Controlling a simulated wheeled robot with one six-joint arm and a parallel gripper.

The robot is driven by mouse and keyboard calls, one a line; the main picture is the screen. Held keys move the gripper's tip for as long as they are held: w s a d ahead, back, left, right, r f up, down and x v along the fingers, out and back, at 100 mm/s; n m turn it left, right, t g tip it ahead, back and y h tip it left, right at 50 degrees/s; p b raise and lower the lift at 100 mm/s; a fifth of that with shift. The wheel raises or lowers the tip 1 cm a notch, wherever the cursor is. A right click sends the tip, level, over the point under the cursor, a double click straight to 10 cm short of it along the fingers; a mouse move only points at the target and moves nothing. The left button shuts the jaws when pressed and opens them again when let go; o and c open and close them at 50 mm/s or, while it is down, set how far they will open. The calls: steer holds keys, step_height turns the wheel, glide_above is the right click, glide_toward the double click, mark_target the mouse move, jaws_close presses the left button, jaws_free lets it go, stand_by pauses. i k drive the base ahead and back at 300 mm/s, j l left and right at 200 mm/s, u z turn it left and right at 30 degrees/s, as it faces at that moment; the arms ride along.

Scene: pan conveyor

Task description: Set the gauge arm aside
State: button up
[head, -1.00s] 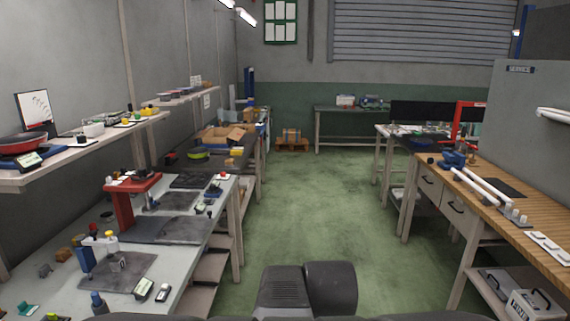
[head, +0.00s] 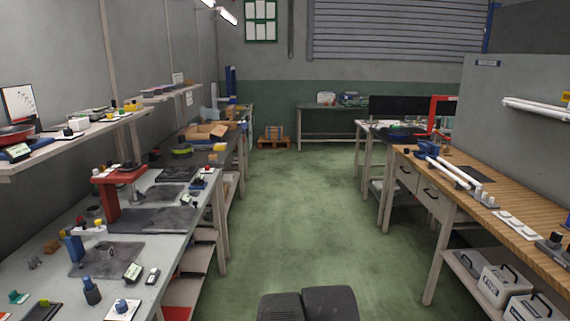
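On the left bench (head: 185,236) stands a blue post (head: 75,247) with a whitish arm (head: 92,232) reaching right over a dark plate (head: 112,262). Behind it is a red stand (head: 108,200) with a flat red top over another dark plate. On the right wooden bench, a blue fixture (head: 428,149) holds long white tubes (head: 455,172). I cannot tell for sure which of these is the gauge arm. My gripper is not in view.
Green floor (head: 285,210) is clear between the benches. Small gauges and a blue bottle (head: 92,292) sit near the left bench's front. A shelf (head: 70,140) overhangs it. A grey panel (head: 510,130) rises behind the right bench. A far table (head: 335,108) stands ahead.

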mark_target(102, 234)
steer(key=k+j, duration=0.15)
steer(key=k+l+z, duration=0.15)
steer(key=k+j, duration=0.15)
steer(key=k, duration=0.15)
steer(key=u, duration=1.35)
